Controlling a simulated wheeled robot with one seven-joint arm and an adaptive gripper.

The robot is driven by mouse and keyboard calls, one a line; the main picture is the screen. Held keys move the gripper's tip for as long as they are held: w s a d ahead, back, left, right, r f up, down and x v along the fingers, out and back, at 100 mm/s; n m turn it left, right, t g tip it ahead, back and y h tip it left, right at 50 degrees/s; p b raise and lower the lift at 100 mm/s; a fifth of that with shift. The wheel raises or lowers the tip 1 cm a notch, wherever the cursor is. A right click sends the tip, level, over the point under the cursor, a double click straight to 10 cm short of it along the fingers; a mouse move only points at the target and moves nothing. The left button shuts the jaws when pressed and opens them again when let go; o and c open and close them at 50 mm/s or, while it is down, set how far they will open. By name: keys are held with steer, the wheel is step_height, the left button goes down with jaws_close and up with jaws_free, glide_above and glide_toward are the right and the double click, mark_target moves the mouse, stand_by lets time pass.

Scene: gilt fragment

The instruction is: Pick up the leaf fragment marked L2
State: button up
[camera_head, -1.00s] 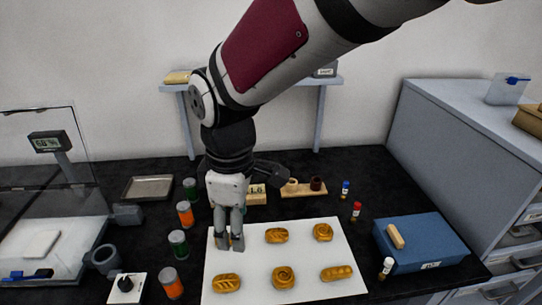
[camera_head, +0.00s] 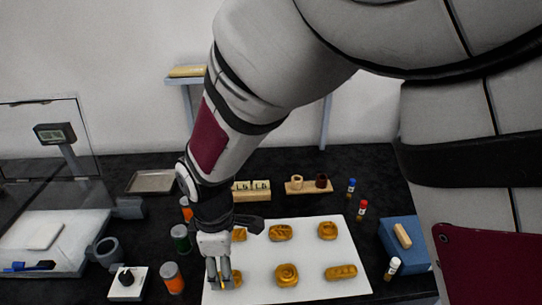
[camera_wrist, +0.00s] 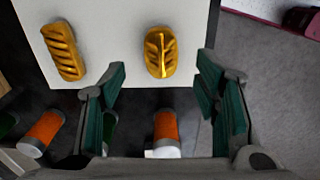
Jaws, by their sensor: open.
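Several golden fragments lie on a white board (camera_head: 305,255). My gripper (camera_head: 218,283) is open and empty, at the board's front left corner beside the front left fragment (camera_head: 236,279), which it partly covers. In the wrist view this fragment (camera_wrist: 160,52), with a leaf-vein pattern, lies just beyond and between my open green-padded fingers (camera_wrist: 163,74). A fragment with slanting grooves (camera_wrist: 63,51) lies to its left. In the head view the back left fragment (camera_head: 239,234) is partly hidden by my wrist. No L2 mark is legible on any fragment.
Orange jars (camera_head: 172,278) and a green jar (camera_head: 180,239) stand close left of the board. A labelled wooden block (camera_head: 252,191) and a small stand (camera_head: 308,187) are behind it. Small vials (camera_head: 362,209) and a blue box (camera_head: 416,257) stand on the right.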

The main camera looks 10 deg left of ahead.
mark_target(237, 274)
steer(key=shift+d+f, duration=0.15)
steer(key=shift+f, duration=2.15)
steer(key=c, duration=1)
steer(key=shift+c, duration=0.2)
